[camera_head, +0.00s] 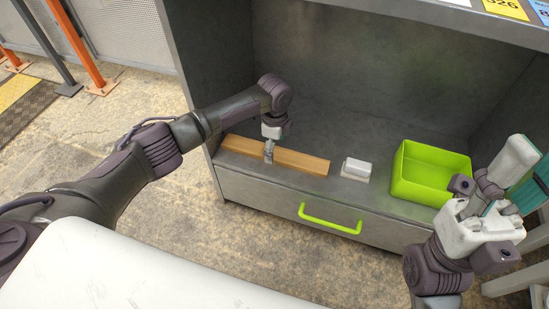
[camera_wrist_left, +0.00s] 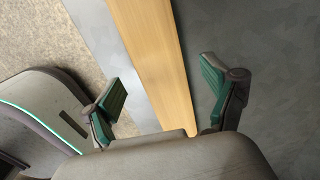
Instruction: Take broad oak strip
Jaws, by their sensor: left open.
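The broad oak strip (camera_head: 300,161) is a long, light brown board lying flat on the grey shelf, near its front edge. My left gripper (camera_head: 269,153) is above the middle of the strip, pointing down. In the left wrist view the strip (camera_wrist_left: 155,60) runs between the two green-padded fingers of my left gripper (camera_wrist_left: 168,100). The fingers are open, one on each side, with a gap visible on both sides. My right gripper (camera_head: 490,205) is at the right of the head view; its fingers partly show, and its opening is unclear.
A small white block (camera_head: 357,167) sits on the shelf right of the strip. A bright green bin (camera_head: 432,155) stands farther right. The shelf (camera_head: 385,190) has a grey side wall at left and a drawer with a green handle (camera_head: 330,222) below.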

